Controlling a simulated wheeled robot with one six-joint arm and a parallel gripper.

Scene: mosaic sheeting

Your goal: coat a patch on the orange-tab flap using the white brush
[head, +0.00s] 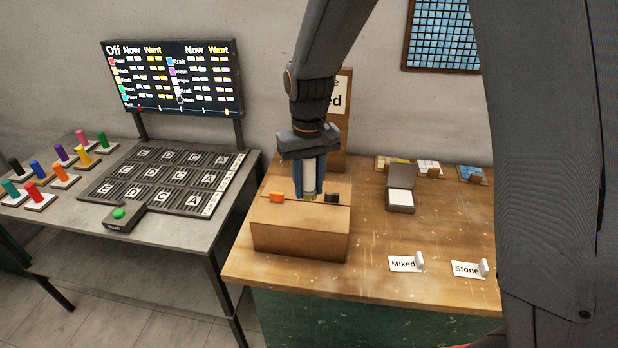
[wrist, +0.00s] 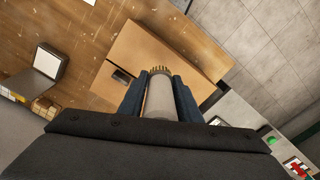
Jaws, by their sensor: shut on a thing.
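My gripper (head: 309,188) is shut on the white brush (head: 309,176), bristles down, above the cardboard box (head: 300,236) on the wooden table. In the wrist view the brush (wrist: 160,98) sits between the blue fingers, its yellowish bristles over the box top (wrist: 150,52). The orange tab (head: 277,197) is on the box top, left of the brush. A black tab (head: 331,197) is to the right of the brush, and also shows in the wrist view (wrist: 121,76). I cannot tell whether the bristles touch the box. The orange tab is hidden in the wrist view.
A small grey box with a white pad (head: 400,200) stands right of the cardboard box. Cards reading Mixed (head: 403,264) and Stone (head: 466,269) lie near the front edge. Tile samples (head: 429,167) lie at the back. A grey table (head: 180,230) with coloured pegs is at left.

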